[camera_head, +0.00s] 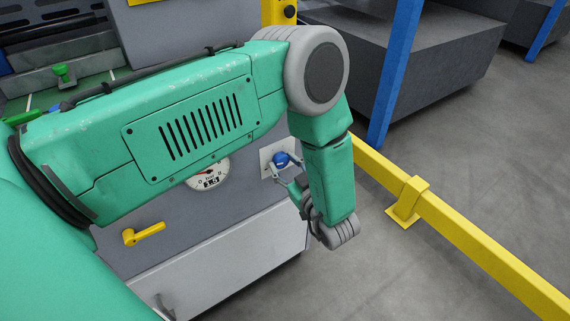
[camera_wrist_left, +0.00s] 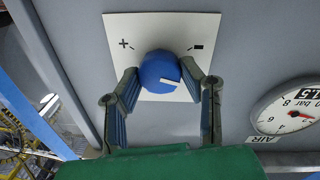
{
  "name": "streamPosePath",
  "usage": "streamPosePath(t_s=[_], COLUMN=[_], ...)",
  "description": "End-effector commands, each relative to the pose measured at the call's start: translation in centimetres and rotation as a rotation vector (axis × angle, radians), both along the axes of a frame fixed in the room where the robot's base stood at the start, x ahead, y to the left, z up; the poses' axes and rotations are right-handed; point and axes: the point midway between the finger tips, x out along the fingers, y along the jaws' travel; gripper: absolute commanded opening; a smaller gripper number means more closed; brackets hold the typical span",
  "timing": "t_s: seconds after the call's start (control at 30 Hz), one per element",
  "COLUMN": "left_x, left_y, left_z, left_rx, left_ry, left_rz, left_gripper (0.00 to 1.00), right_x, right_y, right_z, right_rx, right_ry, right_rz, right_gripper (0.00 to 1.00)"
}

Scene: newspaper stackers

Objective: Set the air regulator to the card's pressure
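The blue regulator knob (camera_head: 281,159) sits on a white square plate (camera_head: 268,152) on the grey machine front. In the left wrist view the knob (camera_wrist_left: 160,72) carries a white pointer line, between a plus and a minus mark on the plate (camera_wrist_left: 186,28). My left gripper (camera_head: 284,171) reaches the knob; in the wrist view its two fingers (camera_wrist_left: 160,80) lie against the knob's two sides. The round air gauge (camera_head: 208,172) has a red needle; it shows partly in the wrist view (camera_wrist_left: 290,112). The card (camera_wrist_left: 310,94) on it ends in ".5", its first digit unclear. My right gripper is out of view.
A yellow handle (camera_head: 143,234) sticks out of the machine front, left of the gauge. A yellow rail (camera_head: 450,225) and a blue post (camera_head: 396,70) stand to the right. My left arm covers much of the machine. Open grey floor lies beyond the rail.

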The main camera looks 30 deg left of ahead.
Motion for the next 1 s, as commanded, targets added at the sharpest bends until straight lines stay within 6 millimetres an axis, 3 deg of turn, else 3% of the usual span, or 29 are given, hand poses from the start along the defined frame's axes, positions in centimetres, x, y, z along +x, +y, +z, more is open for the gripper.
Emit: streamPosePath(t_s=[0.47,1.0], left_x=[0.0,0.1], left_y=[-0.1,-0.2], left_z=[0.1,0.2], left_rx=[0.03,0.204], left_ry=[0.071,0.495], left_rz=[-0.002,-0.003], left_gripper=[0.06,0.06], right_x=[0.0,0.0], right_y=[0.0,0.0], right_z=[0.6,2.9], right_rx=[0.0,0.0], right_ry=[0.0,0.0], right_rz=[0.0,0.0], right_gripper=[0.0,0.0])
